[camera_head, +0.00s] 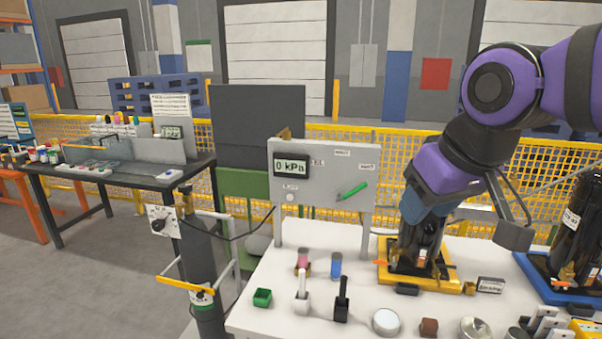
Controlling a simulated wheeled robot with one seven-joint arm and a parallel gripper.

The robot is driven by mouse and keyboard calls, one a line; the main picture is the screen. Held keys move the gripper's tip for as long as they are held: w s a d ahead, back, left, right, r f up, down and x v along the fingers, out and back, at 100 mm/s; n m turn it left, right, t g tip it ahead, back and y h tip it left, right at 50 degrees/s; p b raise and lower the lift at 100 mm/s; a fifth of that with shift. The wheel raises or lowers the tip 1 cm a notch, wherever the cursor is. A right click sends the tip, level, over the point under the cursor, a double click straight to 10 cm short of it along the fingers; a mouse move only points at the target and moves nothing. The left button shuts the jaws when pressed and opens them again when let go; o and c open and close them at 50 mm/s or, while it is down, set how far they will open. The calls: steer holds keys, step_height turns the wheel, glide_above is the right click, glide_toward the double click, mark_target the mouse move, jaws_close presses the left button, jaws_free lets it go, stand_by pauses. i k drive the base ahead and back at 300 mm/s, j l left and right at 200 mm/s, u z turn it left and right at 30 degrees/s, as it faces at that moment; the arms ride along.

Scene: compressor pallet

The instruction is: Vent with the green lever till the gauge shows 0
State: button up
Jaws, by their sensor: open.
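The gauge (291,167) is a dark display on an upright grey panel (325,166), and it reads 0 kPa. The green lever (352,191) is on the lower right of that panel and slants up to the right. My purple arm comes in from the upper right. My gripper (514,236) is a dark grey part at the arm's end, right of the lever and clear of it. It is open, nothing shows between its jaws, and it is partly hidden. A black compressor (428,240) stands on a yellow pallet (393,277) beneath my arm.
A white table (269,312) carries small items in front of the panel: a green box (262,297), a white lever (301,303) and a black lever (342,302). Another black compressor stands on a blue pallet (556,288) at right. A gas cylinder (205,260) stands left of the table.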

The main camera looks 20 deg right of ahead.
mark_target(340, 198)
steer(key=i+l+z, duration=0.2)
steer(key=z, duration=0.2)
steer(key=i+l+z, duration=0.35)
steer(key=k+j, duration=0.1)
